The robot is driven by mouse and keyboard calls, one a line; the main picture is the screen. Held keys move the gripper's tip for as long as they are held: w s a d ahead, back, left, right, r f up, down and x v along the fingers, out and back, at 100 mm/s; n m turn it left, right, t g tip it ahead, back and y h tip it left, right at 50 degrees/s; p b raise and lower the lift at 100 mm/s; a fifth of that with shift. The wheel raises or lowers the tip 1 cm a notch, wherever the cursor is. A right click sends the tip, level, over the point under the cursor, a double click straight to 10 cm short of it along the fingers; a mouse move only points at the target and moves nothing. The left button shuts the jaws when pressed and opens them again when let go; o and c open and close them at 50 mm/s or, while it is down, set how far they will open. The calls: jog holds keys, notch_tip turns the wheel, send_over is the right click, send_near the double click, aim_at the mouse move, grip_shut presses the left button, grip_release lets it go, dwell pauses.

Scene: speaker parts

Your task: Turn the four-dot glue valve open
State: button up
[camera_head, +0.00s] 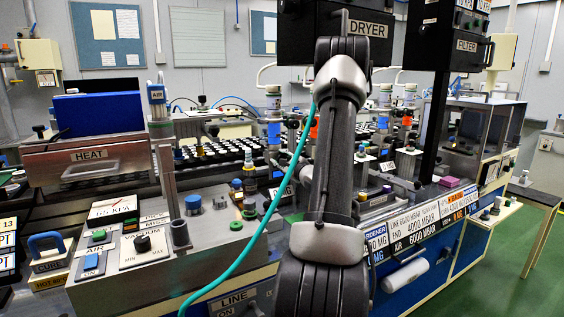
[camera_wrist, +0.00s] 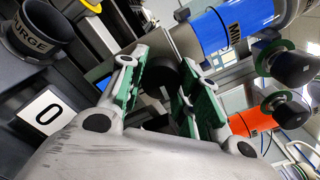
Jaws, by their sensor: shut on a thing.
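In the wrist view my gripper (camera_wrist: 168,76) has its two green-padded fingers on either side of a dark round knob (camera_wrist: 160,74), shut on it. The knob is partly hidden by the fingers, and I cannot see any dots on it, so I cannot tell which valve it is or how far it is turned. A blue cylinder (camera_wrist: 238,28) with partly readable lettering is just beyond the fingers at upper right. An orange cylinder (camera_wrist: 252,122) lies lower right. In the head view my own arm hides the gripper and the knob.
A dark PURGE cup (camera_wrist: 38,38) and a white tile marked 0 (camera_wrist: 47,114) are close left of the fingers. Dark knobs with green rings (camera_wrist: 292,66) stand at right. In the head view, the HEAT box (camera_head: 88,157) and DRYER box (camera_head: 365,30) flank the crowded bench.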

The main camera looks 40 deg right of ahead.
jog(key=shift+n, duration=0.7)
jog(key=o, duration=1)
jog(key=shift+s, duration=0.1)
jog(key=v, duration=1.1)
jog(key=shift+s, duration=0.4)
jog(key=shift+f, duration=0.1)
